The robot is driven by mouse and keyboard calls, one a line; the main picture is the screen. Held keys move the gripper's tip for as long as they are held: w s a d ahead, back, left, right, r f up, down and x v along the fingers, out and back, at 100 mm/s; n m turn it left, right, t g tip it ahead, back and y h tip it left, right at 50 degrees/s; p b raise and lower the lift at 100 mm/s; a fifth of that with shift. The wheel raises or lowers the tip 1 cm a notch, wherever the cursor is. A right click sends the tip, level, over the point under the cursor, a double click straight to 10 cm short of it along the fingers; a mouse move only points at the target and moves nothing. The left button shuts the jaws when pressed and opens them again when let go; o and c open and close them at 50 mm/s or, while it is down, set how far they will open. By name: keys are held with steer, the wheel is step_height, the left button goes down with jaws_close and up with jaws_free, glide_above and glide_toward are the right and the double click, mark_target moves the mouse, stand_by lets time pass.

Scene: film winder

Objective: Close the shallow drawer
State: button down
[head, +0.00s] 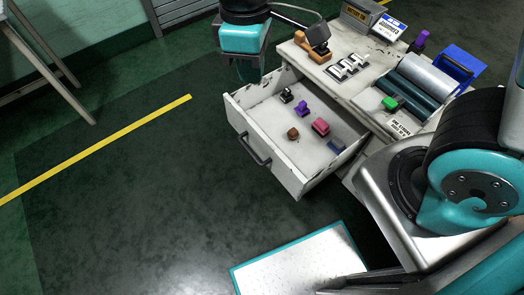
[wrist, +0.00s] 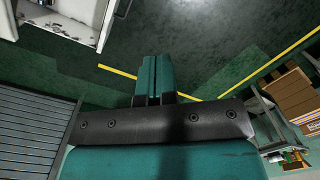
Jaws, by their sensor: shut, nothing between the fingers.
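The shallow drawer (head: 290,172) is white with worn edges and stands pulled out of the cabinet in the head view. A dark bar handle (head: 252,150) is on its front panel. Several small stamp-like items lie inside it. My gripper (head: 249,78) is above and behind the drawer's back-left corner in the picture, apart from the handle. In the wrist view the teal fingers (wrist: 154,72) are together with nothing between them. Part of the drawer (wrist: 78,18) shows at the top left of the wrist view.
The cabinet top (head: 335,72) holds a wooden stamp, metal letters, a roller machine (head: 420,85) and a blue box (head: 455,65). A teal-edged white panel (head: 300,265) is at the bottom. The green floor (head: 120,150) left of the drawer is clear.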

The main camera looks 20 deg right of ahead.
steer(key=w+a+f+n+h+b, duration=0.2)
steer(key=f, duration=0.6)
steer(key=w+a+f+n+h+b, duration=0.2)
steer(key=f, duration=0.6)
steer(key=n+t+h+b, duration=0.3)
steer(key=n+h, duration=0.2)
steer(key=n, duration=0.1)
glide_toward(268, 146)
steer(key=x, duration=0.5)
steer(key=shift+f, duration=0.6)
steer(key=shift+w+d, duration=0.15)
steer(key=shift+d, duration=0.45)
steer(key=shift+d, duration=0.1)
